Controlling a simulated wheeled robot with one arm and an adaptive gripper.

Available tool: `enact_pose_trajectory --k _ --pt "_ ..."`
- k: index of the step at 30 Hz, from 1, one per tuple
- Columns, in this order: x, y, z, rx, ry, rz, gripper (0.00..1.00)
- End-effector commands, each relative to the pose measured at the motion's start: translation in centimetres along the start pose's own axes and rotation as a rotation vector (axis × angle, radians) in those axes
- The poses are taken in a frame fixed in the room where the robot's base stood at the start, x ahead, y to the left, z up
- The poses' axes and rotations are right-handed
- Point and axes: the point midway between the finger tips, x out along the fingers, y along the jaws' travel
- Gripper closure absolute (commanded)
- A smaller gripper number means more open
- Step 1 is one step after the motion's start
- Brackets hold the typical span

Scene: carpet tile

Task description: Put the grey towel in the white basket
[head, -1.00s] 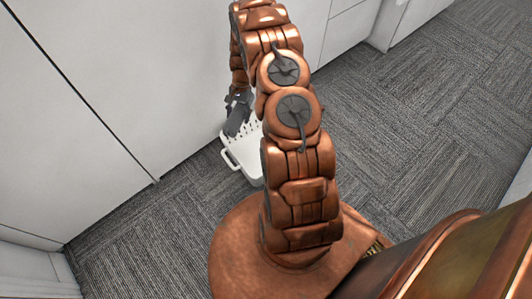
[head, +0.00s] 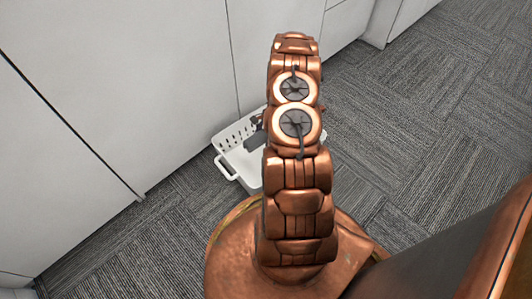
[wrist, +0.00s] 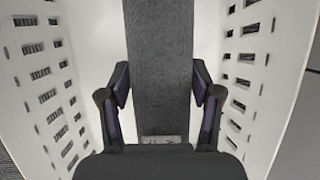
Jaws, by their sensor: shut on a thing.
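The white basket (head: 228,161) stands on the carpet against the cabinets, partly hidden behind my arm in the head view. Its slotted walls (wrist: 38,80) show on both sides in the wrist view. The grey towel (wrist: 160,65) is a long dark strip running up the middle of the wrist view, between the basket walls. My gripper (wrist: 160,138) is shut on the near end of the towel, with a finger on each side of it. In the head view the gripper is mostly hidden behind my arm, over the basket.
White cabinet fronts (head: 75,110) stand close behind and left of the basket. Grey carpet tile (head: 420,120) is open floor to the right. The basket has a handle (head: 226,168) on its near left side.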

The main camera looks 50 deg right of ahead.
Motion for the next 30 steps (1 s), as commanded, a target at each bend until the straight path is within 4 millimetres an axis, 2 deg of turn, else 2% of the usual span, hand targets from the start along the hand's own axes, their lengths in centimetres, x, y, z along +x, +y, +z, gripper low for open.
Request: enact_pose_trajectory --k 6,14,19,30 --pt "3.8 -0.1 -1.4 -0.004 0.001 0.002 0.79" --pt "5.7 0.0 -2.3 -0.002 0.000 0.001 0.79" --pt "8.0 0.1 -3.2 0.000 -0.002 0.002 0.79" --pt "8.2 0.0 -3.4 -0.001 -0.001 0.000 0.79"
